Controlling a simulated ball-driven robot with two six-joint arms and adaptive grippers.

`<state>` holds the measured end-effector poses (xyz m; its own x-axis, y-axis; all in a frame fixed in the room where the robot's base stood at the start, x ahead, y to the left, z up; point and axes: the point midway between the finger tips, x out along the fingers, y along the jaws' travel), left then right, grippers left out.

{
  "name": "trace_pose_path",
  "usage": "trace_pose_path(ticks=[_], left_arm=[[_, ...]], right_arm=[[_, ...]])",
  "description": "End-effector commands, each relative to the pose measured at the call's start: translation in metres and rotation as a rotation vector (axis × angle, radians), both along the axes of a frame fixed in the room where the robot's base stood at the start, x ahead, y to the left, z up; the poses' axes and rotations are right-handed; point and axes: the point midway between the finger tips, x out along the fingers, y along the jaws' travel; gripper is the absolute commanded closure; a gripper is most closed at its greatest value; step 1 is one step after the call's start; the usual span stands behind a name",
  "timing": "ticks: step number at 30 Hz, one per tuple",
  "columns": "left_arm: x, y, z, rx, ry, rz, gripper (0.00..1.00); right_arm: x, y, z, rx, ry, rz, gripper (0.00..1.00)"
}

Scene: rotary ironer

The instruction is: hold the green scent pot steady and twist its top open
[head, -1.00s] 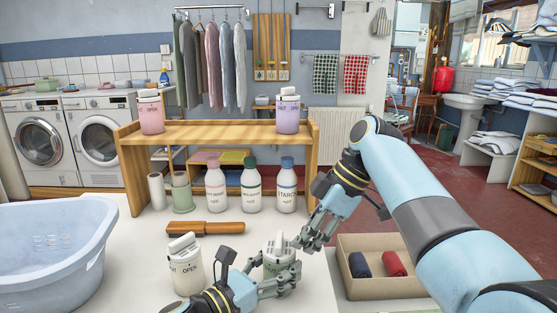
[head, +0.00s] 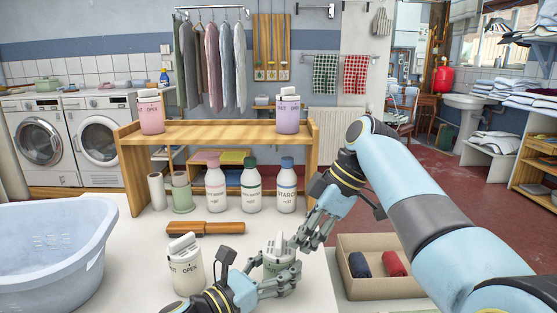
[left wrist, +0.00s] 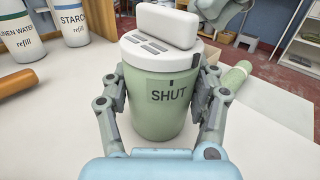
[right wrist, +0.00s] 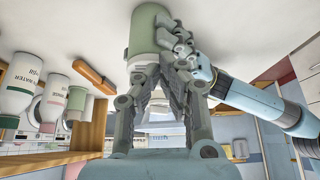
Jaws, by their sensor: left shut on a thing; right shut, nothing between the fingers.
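The green scent pot (head: 279,264) stands upright on the table. My left gripper (head: 276,284) is shut around the pot's body, with a finger on each side in the left wrist view (left wrist: 163,105). My right gripper (head: 301,243) is shut and empty, close beside the pot's top on the right. In the right wrist view its fingers (right wrist: 164,78) are near the top; whether they touch it I cannot tell.
A white pot (head: 185,268) stands left of my left gripper. A brush (head: 205,228) and several refill bottles (head: 251,188) lie and stand behind. A blue basin (head: 50,250) is at left and an open box (head: 372,285) at right. Pink and lilac pots stand on the wooden shelf (head: 215,132).

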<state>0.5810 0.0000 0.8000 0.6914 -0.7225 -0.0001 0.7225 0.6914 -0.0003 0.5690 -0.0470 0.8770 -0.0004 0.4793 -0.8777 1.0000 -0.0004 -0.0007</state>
Motion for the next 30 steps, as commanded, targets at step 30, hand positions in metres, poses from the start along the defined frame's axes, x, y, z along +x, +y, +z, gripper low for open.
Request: trace_pose_path(ticks=[30], left_arm=[[-0.0003,0.0001,-0.0007,0.001,0.001,0.0,0.74]], right_arm=[[0.0055,0.0036,0.0006,0.0,0.0,0.001,1.0]])
